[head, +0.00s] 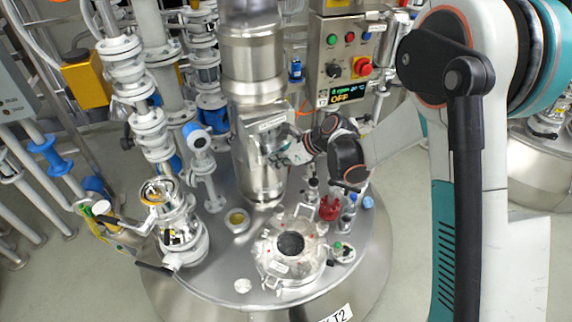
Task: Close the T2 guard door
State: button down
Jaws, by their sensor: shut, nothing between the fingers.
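The steel agitator column (255,70) rises from the middle of the T2 vessel lid (215,258). The guard housing (248,158) is on its lower part, with a small label near its top. My gripper (275,155) is at the front right of this housing, its fingers shut and empty. It hides part of the housing's front, so I cannot tell how far the guard door is open, or whether the fingers touch it. My arm comes in from the right.
A round manway cover (290,255) with a dark centre is in front of the column. Red and blue fittings (330,207) stand right of it. A glass-topped valve (180,225) is at left, pipework behind. A control box (345,60) reading OFF is behind the gripper.

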aim_at(271, 140)
jog(key=shift+w+a, duration=0.15)
jog(key=shift+a, duration=0.2)
jog(key=a, duration=0.1)
jog(key=w+a, duration=0.1)
jog(key=a, duration=0.1)
jog(key=shift+w+a, duration=0.1)
jog(key=shift+w, duration=0.25)
